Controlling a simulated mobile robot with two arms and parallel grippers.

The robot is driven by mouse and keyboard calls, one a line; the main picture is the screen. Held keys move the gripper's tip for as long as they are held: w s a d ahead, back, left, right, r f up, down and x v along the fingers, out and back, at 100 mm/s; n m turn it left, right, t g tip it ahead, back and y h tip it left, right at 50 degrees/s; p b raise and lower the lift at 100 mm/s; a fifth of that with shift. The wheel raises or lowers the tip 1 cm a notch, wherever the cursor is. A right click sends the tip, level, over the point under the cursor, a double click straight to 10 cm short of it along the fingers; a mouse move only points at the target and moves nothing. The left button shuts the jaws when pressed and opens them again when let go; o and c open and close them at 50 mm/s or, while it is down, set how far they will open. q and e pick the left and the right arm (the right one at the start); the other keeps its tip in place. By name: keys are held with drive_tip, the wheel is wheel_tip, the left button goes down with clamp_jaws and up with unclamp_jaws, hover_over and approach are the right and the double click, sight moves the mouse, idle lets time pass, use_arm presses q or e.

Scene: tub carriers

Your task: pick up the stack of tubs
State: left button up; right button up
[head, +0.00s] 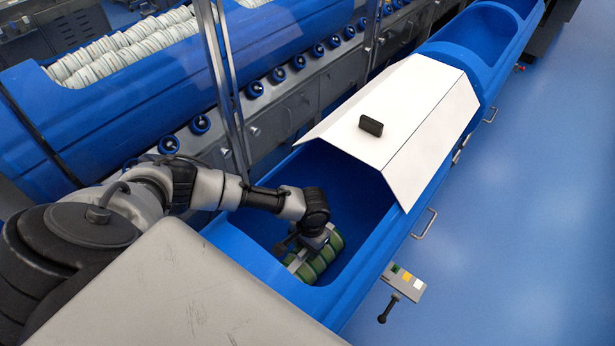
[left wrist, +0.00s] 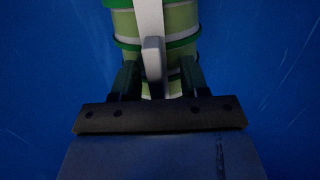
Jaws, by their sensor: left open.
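A stack of green tubs (head: 326,262) with pale bands lies on its side in the blue trough (head: 357,293). The stack also shows at the top middle of the left wrist view (left wrist: 181,47). My left gripper (head: 308,250) is down in the trough at the stack. In the left wrist view its two dark fingers (left wrist: 160,78) are apart, one at each side of the stack's near end. Whether they touch the tubs I cannot tell. A pale bar in front hides part of the stack. My right gripper is not in view.
A white cover (head: 420,105) with a black handle (head: 371,125) closes the trough's middle part beyond my gripper. Another blue carrier (head: 95,120) with rows of white tubs (head: 130,45) stands at the left. The blue floor (head: 545,200) at the right is clear.

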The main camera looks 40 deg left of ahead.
use_arm(q)
drive_tip(key=shift+d+r, duration=0.1)
drive_tip(key=shift+d, duration=0.2)
drive_tip(key=shift+c, duration=0.8)
clamp_jaws()
drive_tip(key=shift+w+r, duration=0.1)
idle(0.4)
